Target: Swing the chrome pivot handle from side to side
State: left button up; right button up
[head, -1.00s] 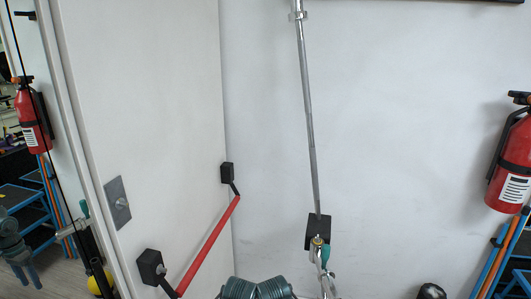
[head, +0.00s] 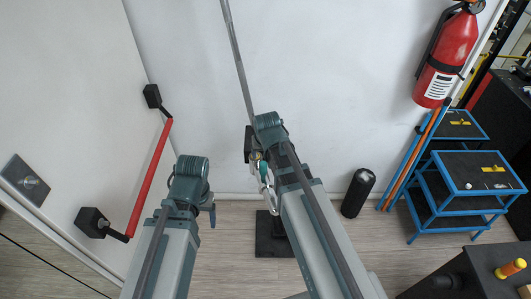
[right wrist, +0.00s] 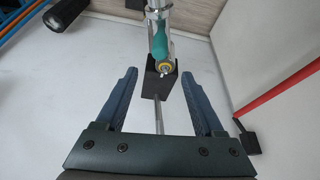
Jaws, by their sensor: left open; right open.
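The chrome pivot handle (head: 264,178) has a teal grip and hangs by a black block (head: 249,142) low on the white wall. In the right wrist view the chrome handle (right wrist: 160,8) and its teal part show at top centre, with the black block (right wrist: 160,80) just below. My right gripper (right wrist: 158,76) is open, with its blue fingers spread either side of the line to the block; I see nothing held. In the head view the right arm's wrist hides most of its fingers. My left gripper (head: 211,208) is open, left of the handle and apart from it, mostly hidden by its own wrist.
A red push bar (head: 150,178) crosses the white door at left. A thin metal rod (head: 237,55) rises above the block. A black cylinder (head: 357,193), a blue step stand (head: 470,170) and a fire extinguisher (head: 447,52) are at right. Floor shows between them.

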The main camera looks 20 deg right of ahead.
aim_at(263, 164)
jog(key=b+x, duration=1.3)
jog(key=x, duration=0.1)
jog(key=shift+r, duration=0.1)
grip_shut()
dwell(0.3)
dwell(1.1)
